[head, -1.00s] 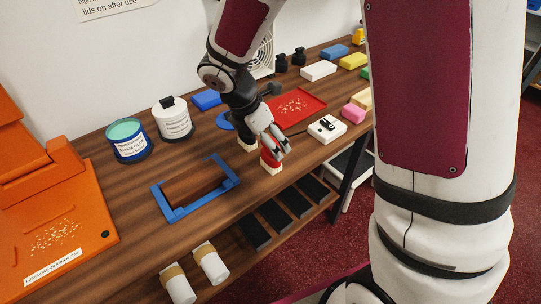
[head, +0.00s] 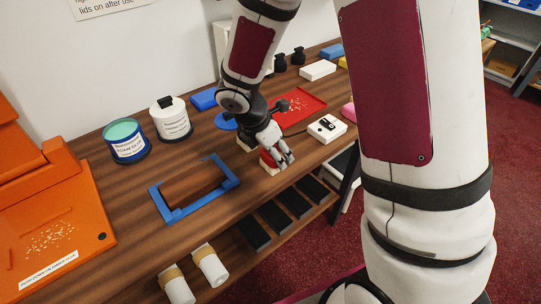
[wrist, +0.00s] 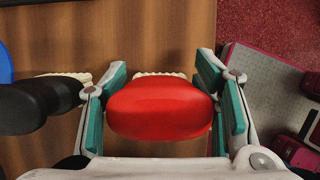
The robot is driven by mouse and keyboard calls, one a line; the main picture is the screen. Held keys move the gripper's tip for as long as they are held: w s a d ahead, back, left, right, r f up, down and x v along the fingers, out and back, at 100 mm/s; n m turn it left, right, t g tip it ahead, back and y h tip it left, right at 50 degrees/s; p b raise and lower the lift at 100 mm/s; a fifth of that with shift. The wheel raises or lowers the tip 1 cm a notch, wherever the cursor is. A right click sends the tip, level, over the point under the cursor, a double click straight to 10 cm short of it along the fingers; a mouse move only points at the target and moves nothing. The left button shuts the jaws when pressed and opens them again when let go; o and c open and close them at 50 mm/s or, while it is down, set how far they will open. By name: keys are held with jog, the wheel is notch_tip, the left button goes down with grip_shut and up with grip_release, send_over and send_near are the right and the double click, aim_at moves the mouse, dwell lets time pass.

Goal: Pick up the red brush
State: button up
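The red brush (wrist: 160,108) has a rounded red top and pale bristles. It stands on the wooden counter near the front edge, and in the head view (head: 267,160) it is partly hidden by the fingers. My gripper (head: 284,154) is low over it. In the wrist view my gripper (wrist: 162,70) has one teal-padded finger on each side of the brush. The fingers are spread to about its width and look open. Contact with the pads is hard to make out. The brush does not look lifted.
A black-topped brush (wrist: 40,103) stands close left of my gripper in the wrist view. A red tray (head: 298,106) and a white box with a black mark (head: 327,129) lie to the right. A blue frame (head: 170,211) lies to the left.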

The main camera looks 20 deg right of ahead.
jog(key=shift+c, duration=1)
jog(key=shift+r, duration=0.8)
notch_tip(320, 180, up, 2)
jog(key=shift+r+p, duration=0.1)
jog(key=shift+p, duration=0.3)
jog(key=s+a+r+p, duration=0.1)
jog(key=s+a+p, duration=0.2)
jog(key=s, duration=1.2)
jog(key=shift+s+a+r, duration=0.15)
jog(key=shift+s+a, duration=0.1)
jog(key=shift+a, duration=0.25)
